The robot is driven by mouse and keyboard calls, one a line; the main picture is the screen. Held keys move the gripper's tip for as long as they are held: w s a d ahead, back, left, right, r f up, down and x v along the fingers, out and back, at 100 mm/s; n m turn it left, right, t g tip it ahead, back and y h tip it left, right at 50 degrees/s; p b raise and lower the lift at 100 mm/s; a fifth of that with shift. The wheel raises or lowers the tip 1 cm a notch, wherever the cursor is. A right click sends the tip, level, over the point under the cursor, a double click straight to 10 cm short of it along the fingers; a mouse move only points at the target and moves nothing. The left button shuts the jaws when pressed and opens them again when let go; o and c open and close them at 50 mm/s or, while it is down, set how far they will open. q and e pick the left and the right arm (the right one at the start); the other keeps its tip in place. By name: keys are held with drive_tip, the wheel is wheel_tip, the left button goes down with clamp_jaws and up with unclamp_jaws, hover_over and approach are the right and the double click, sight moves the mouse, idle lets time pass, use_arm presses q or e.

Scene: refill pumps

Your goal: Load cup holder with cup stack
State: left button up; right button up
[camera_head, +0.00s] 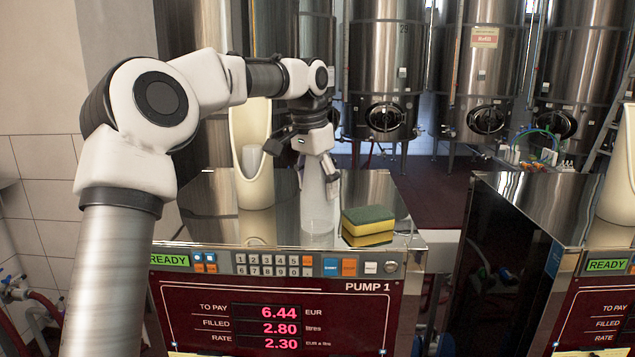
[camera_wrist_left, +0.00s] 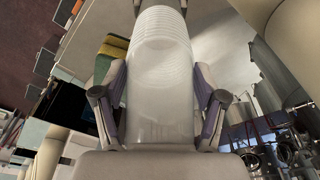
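The cup stack (camera_head: 313,198) is a tall column of translucent white cups, upright on the metal top of pump 1, wide rims down. It also fills the middle of the left wrist view (camera_wrist_left: 160,75). My left gripper (camera_head: 317,178) points down over it, with one finger on each side, also in the wrist view (camera_wrist_left: 160,92). The fingers lie very close to the stack; I cannot tell whether they press on it. The cup holder (camera_head: 256,192) is a tall cream open-fronted tube, left of the stack, with a pale cup (camera_head: 251,158) inside. My right gripper is not in view.
A yellow and green sponge (camera_head: 368,225) lies just right of the stack. The pump's control panel (camera_head: 280,320) faces the front. A second pump (camera_head: 520,215) stands to the right across a gap. Steel tanks (camera_head: 388,60) line the back.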

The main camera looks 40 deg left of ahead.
use_arm(q)
drive_tip(key=o, duration=0.3)
drive_tip(key=shift+o, duration=0.2)
drive_tip(key=shift+s+r, duration=0.1)
drive_tip(key=r, duration=0.4)
drive_tip(key=s+r, duration=0.1)
drive_tip(key=r, duration=0.7)
drive_tip(key=shift+s, duration=0.35)
